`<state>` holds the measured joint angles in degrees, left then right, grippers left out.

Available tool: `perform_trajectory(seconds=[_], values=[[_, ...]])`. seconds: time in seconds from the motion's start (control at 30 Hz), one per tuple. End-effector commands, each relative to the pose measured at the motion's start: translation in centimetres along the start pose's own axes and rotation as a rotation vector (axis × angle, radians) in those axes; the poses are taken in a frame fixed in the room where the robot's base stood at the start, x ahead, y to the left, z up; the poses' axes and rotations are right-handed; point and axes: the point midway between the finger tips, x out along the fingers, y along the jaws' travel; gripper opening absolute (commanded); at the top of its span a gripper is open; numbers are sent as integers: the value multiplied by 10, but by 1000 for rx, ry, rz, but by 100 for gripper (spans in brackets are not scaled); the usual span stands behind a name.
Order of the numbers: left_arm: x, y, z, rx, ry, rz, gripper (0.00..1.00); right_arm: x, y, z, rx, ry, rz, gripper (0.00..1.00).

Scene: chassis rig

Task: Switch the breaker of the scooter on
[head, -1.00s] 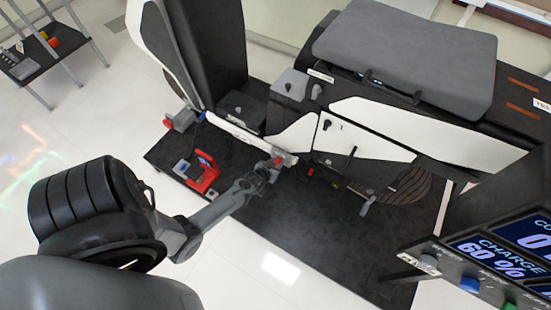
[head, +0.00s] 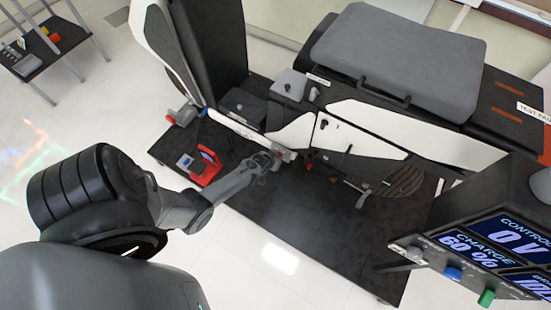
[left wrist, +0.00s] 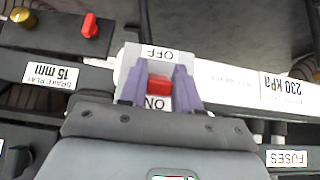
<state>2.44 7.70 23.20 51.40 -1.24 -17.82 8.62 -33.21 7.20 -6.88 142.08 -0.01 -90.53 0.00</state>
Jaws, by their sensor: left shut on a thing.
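The scooter (head: 350,141), with white side panels and a black body, stands on a dark platform in the head view. In the left wrist view the red breaker lever (left wrist: 159,93) sits on a light plate, with an OFF label (left wrist: 159,53) above it and an ON label (left wrist: 157,103) right below it. The lettering is upside down. My left gripper (left wrist: 159,80) is shut on the red lever, one purple finger on each side. In the head view my left gripper (head: 277,157) is at the scooter's lower side and hides the lever. My right gripper is not in view.
A display panel (head: 490,245) at lower right reads CHARGE 60 % and CONTROL 0 V. A red and grey device (head: 206,168) lies on the platform left of my gripper. In the left wrist view a red knob (left wrist: 90,25) and labels for brake play, fuses and 230 kPa surround the breaker.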

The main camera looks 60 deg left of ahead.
Motion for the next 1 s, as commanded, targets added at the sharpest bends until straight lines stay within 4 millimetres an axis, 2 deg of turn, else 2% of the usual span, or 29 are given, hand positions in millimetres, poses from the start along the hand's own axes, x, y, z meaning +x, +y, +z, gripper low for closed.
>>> perform_trajectory(seconds=[0.03, 0.07, 0.17, 0.57, 0.67, 1.0], values=[[0, 0, 1, 0, -2, 0, 2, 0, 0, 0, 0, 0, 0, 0], [0, 0, 1, 0, -2, 0, 37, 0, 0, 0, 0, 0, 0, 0], [0, 0, 1, 0, -1, 0, 52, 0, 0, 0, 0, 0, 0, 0], [-6, 0, 0, 0, -1, 0, 53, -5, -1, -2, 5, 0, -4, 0], [-18, 0, -1, 0, -1, 0, 53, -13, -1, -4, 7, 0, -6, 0], [-76, 0, -1, 0, -1, 0, 53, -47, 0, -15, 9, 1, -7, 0]])
